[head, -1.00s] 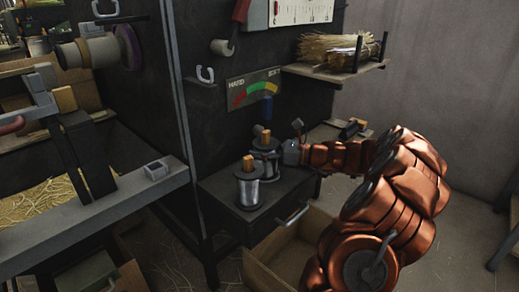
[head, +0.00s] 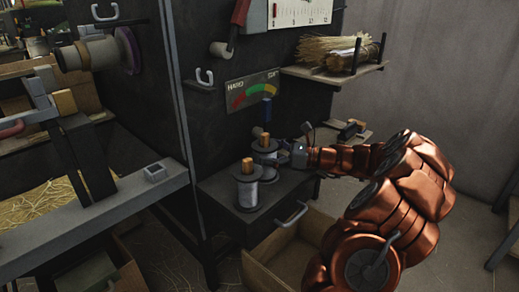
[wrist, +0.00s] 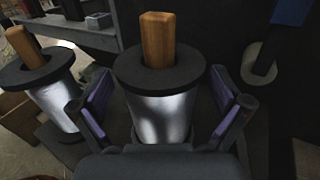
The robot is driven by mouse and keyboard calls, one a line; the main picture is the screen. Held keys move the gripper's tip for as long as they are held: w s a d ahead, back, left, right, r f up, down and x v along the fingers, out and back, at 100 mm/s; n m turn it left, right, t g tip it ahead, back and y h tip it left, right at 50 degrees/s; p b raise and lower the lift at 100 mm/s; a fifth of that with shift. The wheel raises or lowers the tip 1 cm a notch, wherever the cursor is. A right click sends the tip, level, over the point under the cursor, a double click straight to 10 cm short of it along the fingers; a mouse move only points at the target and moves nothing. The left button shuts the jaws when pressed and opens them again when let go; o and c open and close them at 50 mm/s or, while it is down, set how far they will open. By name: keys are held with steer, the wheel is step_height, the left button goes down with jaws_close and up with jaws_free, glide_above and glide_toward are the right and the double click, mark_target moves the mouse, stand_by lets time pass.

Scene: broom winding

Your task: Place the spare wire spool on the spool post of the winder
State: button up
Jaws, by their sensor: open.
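Two silvery wire spools with dark flanges and wooden pegs in their tops stand upright on a dark cabinet top. The rear spool (head: 265,157) is beside my gripper (head: 292,152); the front spool (head: 247,192) is nearer the camera. In the wrist view my gripper (wrist: 161,105) is open, with purple-padded fingers either side of the rear spool (wrist: 160,112); finger contact is not evident. The front spool (wrist: 48,95) stands left of the fingers there. I cannot tell which is the spare. The winder (head: 95,52) seems to be at the left; its spool post is not clearly identifiable.
A shelf (head: 340,76) of bristles is above right. An open wooden box (head: 268,268) lies below. A grey bench (head: 110,205) is left.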

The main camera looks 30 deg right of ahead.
steer(key=p+v, duration=0.2)
steer(key=v, duration=0.7)
steer(key=shift+s+d, duration=0.1)
steer(key=shift+d, duration=0.05)
